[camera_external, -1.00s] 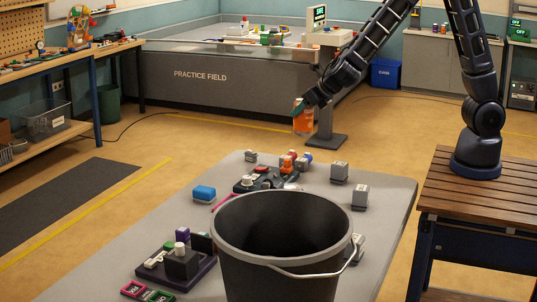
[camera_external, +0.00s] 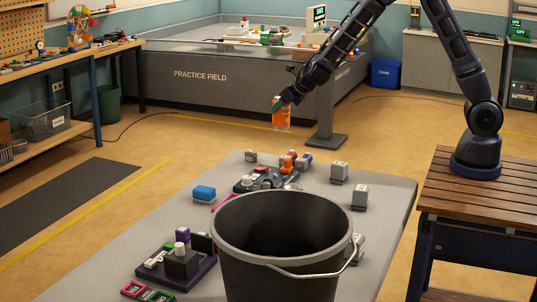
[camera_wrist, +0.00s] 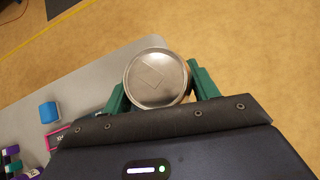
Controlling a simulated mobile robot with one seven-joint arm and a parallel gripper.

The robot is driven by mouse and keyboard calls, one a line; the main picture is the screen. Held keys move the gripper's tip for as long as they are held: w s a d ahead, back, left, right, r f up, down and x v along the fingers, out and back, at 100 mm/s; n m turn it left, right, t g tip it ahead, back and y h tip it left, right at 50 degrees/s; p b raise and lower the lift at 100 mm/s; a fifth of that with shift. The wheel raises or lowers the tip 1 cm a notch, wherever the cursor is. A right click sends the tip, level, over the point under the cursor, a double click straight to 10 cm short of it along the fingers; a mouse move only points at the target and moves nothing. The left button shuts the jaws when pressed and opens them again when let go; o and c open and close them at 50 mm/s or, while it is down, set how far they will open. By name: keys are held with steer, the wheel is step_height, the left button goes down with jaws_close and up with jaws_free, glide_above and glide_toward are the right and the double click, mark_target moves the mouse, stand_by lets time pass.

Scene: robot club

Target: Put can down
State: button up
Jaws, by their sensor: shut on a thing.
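An orange can (camera_external: 281,118) hangs upright from my gripper (camera_external: 279,103) in the external view. It is held in the air near the far end of the grey table (camera_external: 378,221). In the wrist view the can's round metal end (camera_wrist: 156,78) sits between the green fingers of my gripper (camera_wrist: 160,85), which are shut on it. The table's edge shows beneath and left of the can in the wrist view. The can's height above the table is hard to judge.
A large black bucket (camera_external: 230,262) stands on the near part of the table. A blue block (camera_external: 204,193), grey blocks (camera_external: 339,172) and several small parts lie around it. The far left stretch of tabletop is partly bare.

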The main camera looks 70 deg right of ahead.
steer(key=w+a+r+n+y, duration=0.25)
steer(key=w+a, duration=0.25)
steer(key=a, duration=0.8)
steer(key=w+a+r+n+y, duration=0.1)
steer(key=w+a+n+y, duration=0.3)
steer(key=a, duration=1)
steer(key=s+a+r+n+g+y, duration=0.1)
steer(key=s+a+r+n, duration=0.15)
steer(key=a, duration=0.75)
steer(key=s+a+r+n+g+y, duration=0.1)
steer(key=a+n+g, duration=0.15)
steer(key=a, duration=0.85)
steer(key=s+a+r+n+g+y, duration=0.1)
steer(key=s+a+r+n, duration=0.15)
steer(key=a, duration=0.75)
step_height(320, 180, up, 4)
steer(key=n+g+h, duration=0.1)
steer(key=n+g, duration=1)
steer(key=n, duration=0.4)
glide_above(289, 283)
steer(key=w+d, duration=0.2)
steer(key=d, duration=0.3)
step_height(289, 283, down, 19)
steer(key=shift+a+f, duration=0.1)
steer(key=shift+f, duration=0.05)
